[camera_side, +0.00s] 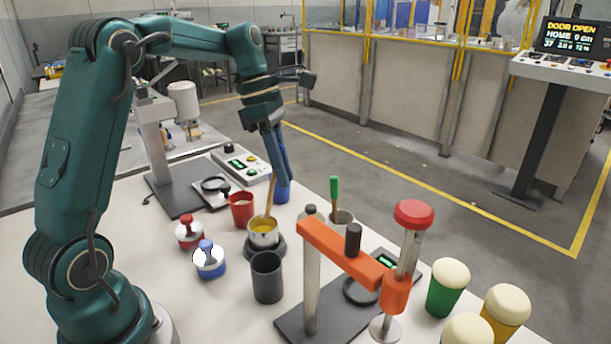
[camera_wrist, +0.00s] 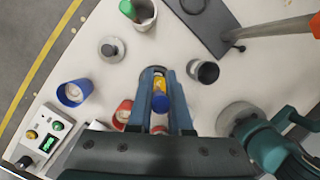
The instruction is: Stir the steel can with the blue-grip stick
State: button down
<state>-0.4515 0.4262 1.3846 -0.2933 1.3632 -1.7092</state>
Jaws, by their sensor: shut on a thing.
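The steel can (camera_side: 263,238), holding yellow contents, stands on a dark round base on the white table. A wooden stick (camera_side: 270,200) rises from the can, slightly tilted, its lower end hidden in the yellow. My gripper (camera_side: 277,178) points down above the can and is shut on the stick's upper part. In the wrist view, the stick's blue grip (camera_wrist: 160,103) sits between the two fingers of my gripper (camera_wrist: 161,76), with the yellow contents just beyond it. The fingers partly hide the can in that view.
A dark cup (camera_side: 267,280) is in front. A green-grip stick (camera_side: 334,190) stands in another cup. An orange-armed press (camera_side: 340,255) stands to the right.

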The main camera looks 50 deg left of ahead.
notch_tip(320, 180, down, 6)
jog(key=s, duration=0.1)
jog(key=shift+a+f, duration=0.25)
jog(key=shift+a, duration=0.1)
dwell(0.3)
jog(key=shift+d, duration=0.1)
dwell(0.4)
